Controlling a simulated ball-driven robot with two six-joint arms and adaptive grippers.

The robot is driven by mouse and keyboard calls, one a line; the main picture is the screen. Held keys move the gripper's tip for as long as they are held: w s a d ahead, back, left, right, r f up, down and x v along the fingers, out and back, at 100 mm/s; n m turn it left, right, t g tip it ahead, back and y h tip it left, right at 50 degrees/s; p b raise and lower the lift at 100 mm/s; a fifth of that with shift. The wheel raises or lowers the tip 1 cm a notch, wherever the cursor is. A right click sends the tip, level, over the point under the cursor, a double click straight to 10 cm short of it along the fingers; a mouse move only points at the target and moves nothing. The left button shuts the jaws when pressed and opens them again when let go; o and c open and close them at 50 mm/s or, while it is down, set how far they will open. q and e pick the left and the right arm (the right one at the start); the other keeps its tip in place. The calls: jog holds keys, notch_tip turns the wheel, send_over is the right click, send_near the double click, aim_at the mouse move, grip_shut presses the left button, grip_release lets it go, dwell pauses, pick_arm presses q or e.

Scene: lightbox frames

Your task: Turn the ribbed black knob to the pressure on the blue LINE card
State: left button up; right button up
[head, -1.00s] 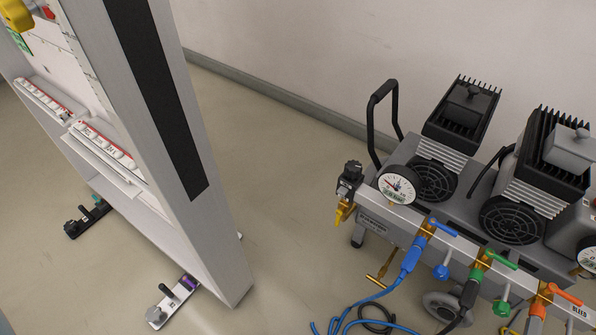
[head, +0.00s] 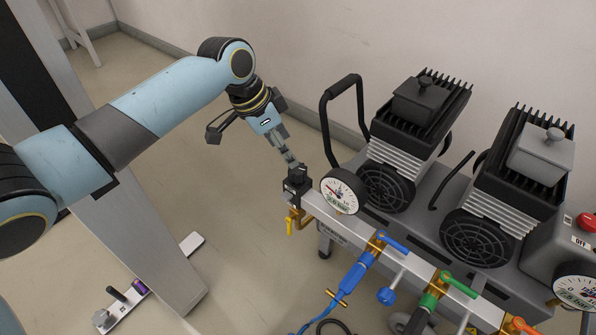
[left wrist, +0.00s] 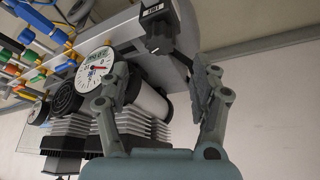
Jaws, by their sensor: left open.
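The ribbed black knob (head: 297,174) sits on top of a dark block at the left end of the silver manifold bar (head: 325,214). The left wrist view shows it too (left wrist: 158,43). My left gripper (head: 288,157) is just above the knob. In the left wrist view my left gripper (left wrist: 162,82) has its fingers apart, with nothing between them. The knob lies beyond the fingertips, around the middle of the gap. A round white gauge (head: 342,191) stands right of the knob; its reading is too small to tell. I cannot make out the blue LINE card. My right gripper is not in view.
Blue (head: 392,242) and green (head: 459,286) valve levers line the bar, with hoses below. The compressor with finned black motors (head: 418,112) and a black handle (head: 327,120) stands behind. A grey frame (head: 130,225) stands at left.

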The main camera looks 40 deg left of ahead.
aim_at(297, 168)
pick_arm(q)
jog(key=b+x, duration=0.3)
jog(key=x, duration=0.5)
jog(key=shift+s+f, duration=0.1)
jog(key=shift+s, duration=0.05)
jog(key=shift+f, duration=0.25)
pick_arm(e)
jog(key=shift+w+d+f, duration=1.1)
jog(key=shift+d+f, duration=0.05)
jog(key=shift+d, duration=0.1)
pick_arm(q)
jog(key=shift+c, duration=0.4)
jog(key=c, duration=1.1)
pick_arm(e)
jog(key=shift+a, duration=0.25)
pick_arm(q)
jog(key=shift+m, duration=0.3)
